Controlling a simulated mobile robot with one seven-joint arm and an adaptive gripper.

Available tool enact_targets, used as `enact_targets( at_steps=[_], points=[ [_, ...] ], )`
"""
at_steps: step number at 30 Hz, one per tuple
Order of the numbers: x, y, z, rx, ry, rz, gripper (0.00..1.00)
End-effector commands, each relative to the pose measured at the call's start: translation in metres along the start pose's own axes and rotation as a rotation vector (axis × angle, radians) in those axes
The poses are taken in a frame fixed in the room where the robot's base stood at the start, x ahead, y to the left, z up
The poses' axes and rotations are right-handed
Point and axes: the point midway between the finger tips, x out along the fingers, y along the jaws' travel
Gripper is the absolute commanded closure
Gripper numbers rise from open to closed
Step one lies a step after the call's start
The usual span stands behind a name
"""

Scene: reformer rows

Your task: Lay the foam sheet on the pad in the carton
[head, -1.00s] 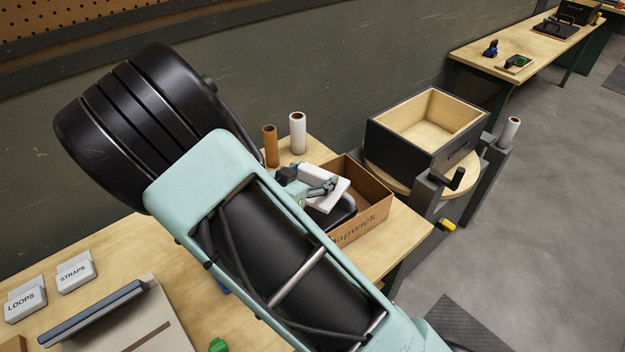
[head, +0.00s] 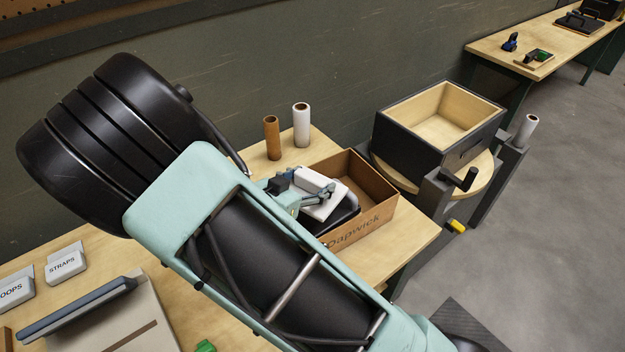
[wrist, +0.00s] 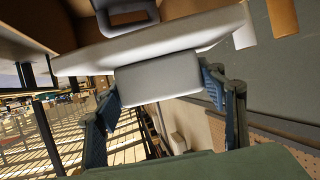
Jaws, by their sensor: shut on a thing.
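The foam sheet (head: 327,209) is a white slab with a raised white block on it. My gripper (head: 315,190) is shut on that block. In the wrist view the block (wrist: 160,78) sits between the blue finger pads of my gripper (wrist: 160,84), with the wide sheet (wrist: 90,60) beyond it. The open brown carton (head: 372,218) stands on the bench. The sheet is tilted over the carton's left part. A black, round-edged thing, probably the pad (head: 345,212), shows beneath it in the carton. I cannot tell whether sheet and pad touch.
A brown roll (head: 272,138) and a white roll (head: 301,125) stand behind the carton. A dark wood-lined box (head: 425,135) sits on a round stand to the right. My arm covers much of the bench. Bare bench top (head: 405,248) shows right of the carton.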

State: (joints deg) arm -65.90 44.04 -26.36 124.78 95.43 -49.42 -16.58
Motion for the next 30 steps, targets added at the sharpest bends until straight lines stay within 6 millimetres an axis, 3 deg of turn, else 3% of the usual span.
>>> enact_targets(
  at_steps=[17,18,22,30],
  points=[
    [0.005,0.000,0.011,0.001,0.000,0.001,0.55],
    [0.005,0.000,0.011,0.001,0.000,0.001,0.34],
    [0.005,0.000,0.011,0.000,0.000,0.000,0.20],
    [0.005,0.000,0.011,0.001,0.000,0.000,0.19]
  ],
)
